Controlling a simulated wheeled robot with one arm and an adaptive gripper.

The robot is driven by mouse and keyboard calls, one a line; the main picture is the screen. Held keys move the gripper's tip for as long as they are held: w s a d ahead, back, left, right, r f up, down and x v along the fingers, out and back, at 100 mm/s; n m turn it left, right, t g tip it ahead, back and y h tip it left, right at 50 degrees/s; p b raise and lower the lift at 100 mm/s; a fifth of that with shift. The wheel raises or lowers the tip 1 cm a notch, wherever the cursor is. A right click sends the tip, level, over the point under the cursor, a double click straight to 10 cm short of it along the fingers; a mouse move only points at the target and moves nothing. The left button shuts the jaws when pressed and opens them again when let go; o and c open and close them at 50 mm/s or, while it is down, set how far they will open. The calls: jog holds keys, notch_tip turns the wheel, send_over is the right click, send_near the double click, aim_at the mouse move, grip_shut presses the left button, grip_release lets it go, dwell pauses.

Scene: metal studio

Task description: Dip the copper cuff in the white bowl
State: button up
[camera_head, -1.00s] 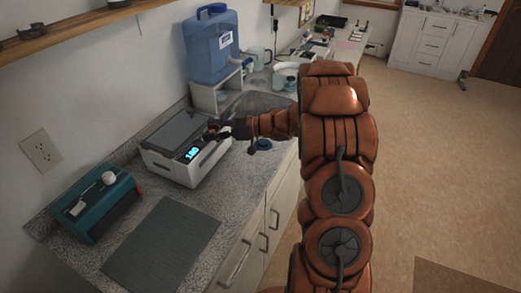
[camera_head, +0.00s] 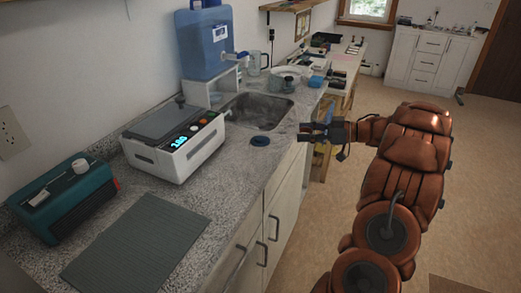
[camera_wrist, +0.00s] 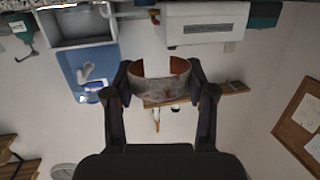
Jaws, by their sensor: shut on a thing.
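My gripper (camera_head: 310,132) is past the front edge of the counter, over the floor side, to the right of the sink. In the wrist view my gripper (camera_wrist: 162,92) is shut on the copper cuff (camera_wrist: 163,88), an open band with a dull, mottled outside and a copper-red inside. One finger presses each side of it. In the head view the cuff is small and hard to make out. A pale round vessel, seemingly the white bowl (camera_head: 294,71), stands on the far counter beyond the sink, apart from my gripper. Its inside is hard to see.
A steel sink (camera_head: 256,112) is set in the counter, with a blue water jug (camera_head: 207,45) behind it. A white machine (camera_head: 174,145) with a lit display, a teal box (camera_head: 66,198) and a grey mat (camera_head: 137,240) stand nearer. A dark blue ring-shaped item (camera_head: 260,141) lies near the sink.

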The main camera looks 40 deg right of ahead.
jog(key=shift+s+d+f, duration=0.1)
jog(key=shift+s+d, duration=0.25)
jog(key=p, duration=0.2)
send_near(260, 138)
jog(key=w+a+r, duration=0.1)
jog(key=w+a, duration=0.2)
jog(key=w, duration=0.1)
jog(key=w+a+r, duration=0.1)
jog(key=w+a, duration=0.1)
jog(key=shift+a+r, duration=0.3)
jog(key=shift+r, duration=0.05)
jog(key=shift+x, duration=0.95)
jog(key=shift+d+f, duration=0.15)
jog(key=shift+f, duration=0.55)
jog(key=shift+d+f+p, duration=0.1)
jog(key=shift+f+p, duration=0.25)
jog(key=shift+p, duration=0.35)
jog(key=shift+f, duration=0.45)
jog(key=shift+s+f, duration=0.1)
jog(key=shift+f, duration=0.05)
jog(key=o, duration=1)
